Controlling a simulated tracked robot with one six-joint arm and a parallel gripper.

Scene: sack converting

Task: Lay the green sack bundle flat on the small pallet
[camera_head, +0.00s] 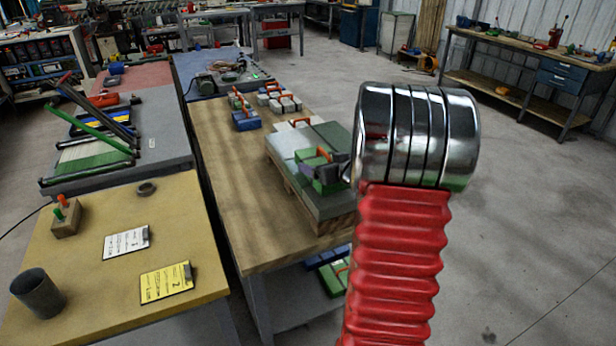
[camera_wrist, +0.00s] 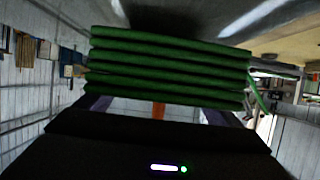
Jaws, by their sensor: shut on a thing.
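The green sack bundle (camera_head: 328,185) with an orange band is in my gripper (camera_head: 322,172), just left of my chrome wrist in the head view. In the wrist view the bundle (camera_wrist: 168,68) shows as several folded green layers across the jaws, its layers roughly level. My gripper is shut on it. The small wooden pallet (camera_head: 292,192) is on the long bench, beneath pale and dark grey-green bundles. The held bundle appears over or against these; whether it touches them is unclear. My arm hides the pallet's right side.
The long wooden bench (camera_head: 225,180) holds blue and white bundles (camera_head: 245,120) with orange bands farther back. More blue and green bundles (camera_head: 333,282) lie on its lower shelf. At left, a yellow table (camera_head: 80,290) carries cards and a dark cup. Open floor lies right.

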